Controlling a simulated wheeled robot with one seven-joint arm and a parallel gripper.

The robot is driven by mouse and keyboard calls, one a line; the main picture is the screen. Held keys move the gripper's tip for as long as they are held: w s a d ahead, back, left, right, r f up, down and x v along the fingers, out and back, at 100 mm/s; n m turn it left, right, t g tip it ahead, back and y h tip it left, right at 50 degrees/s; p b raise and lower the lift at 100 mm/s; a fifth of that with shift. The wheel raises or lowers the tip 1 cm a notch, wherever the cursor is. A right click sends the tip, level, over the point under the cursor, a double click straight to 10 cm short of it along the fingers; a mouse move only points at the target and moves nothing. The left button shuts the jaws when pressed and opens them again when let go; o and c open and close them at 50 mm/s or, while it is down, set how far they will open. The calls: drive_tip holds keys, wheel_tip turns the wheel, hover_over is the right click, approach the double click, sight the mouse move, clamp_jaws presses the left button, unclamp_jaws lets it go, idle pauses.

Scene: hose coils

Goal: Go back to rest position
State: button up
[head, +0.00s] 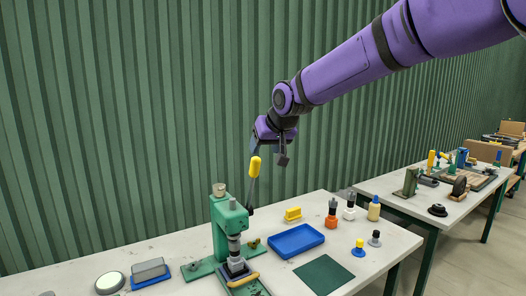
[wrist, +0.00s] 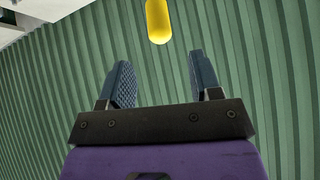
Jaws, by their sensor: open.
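My gripper (head: 268,152) hangs in the air above the green press (head: 222,228), at the end of my purple arm. In the wrist view its two fingers (wrist: 160,68) are apart with nothing between them. The press lever's yellow handle (head: 255,165) points up on a grey rod, just below the gripper in the head view. In the wrist view a yellow rounded end (wrist: 158,22), apparently this handle, lies beyond the fingertips. The exact gap between handle and fingers is hard to tell.
The near table (head: 165,252) carries a blue tray (head: 296,240), a dark green mat (head: 325,274), several small bottles and a grey block on a blue base (head: 150,272). A second cluttered table (head: 385,184) stands right. A green corrugated wall (head: 130,130) is behind.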

idle(0.5)
drive_tip(key=s+d+r+m+h, duration=0.2)
drive_tip(key=s+d+r+h, duration=0.15)
drive_tip(key=s+d, duration=1.6)
drive_tip(key=s+d+f+m+g, duration=0.1)
drive_tip(key=s+d+f, duration=0.2)
drive_tip(key=s+d, duration=0.3)
drive_tip(key=s+d+f+m+g, duration=0.1)
drive_tip(key=s+d, duration=0.6)
drive_tip(key=s, duration=0.7)
wheel_tip(320, 180, down, 2)
drive_tip(key=shift+d+m+h, duration=0.2)
drive_tip(key=shift+m+h, duration=0.25)
drive_tip(key=shift+m, duration=0.05)
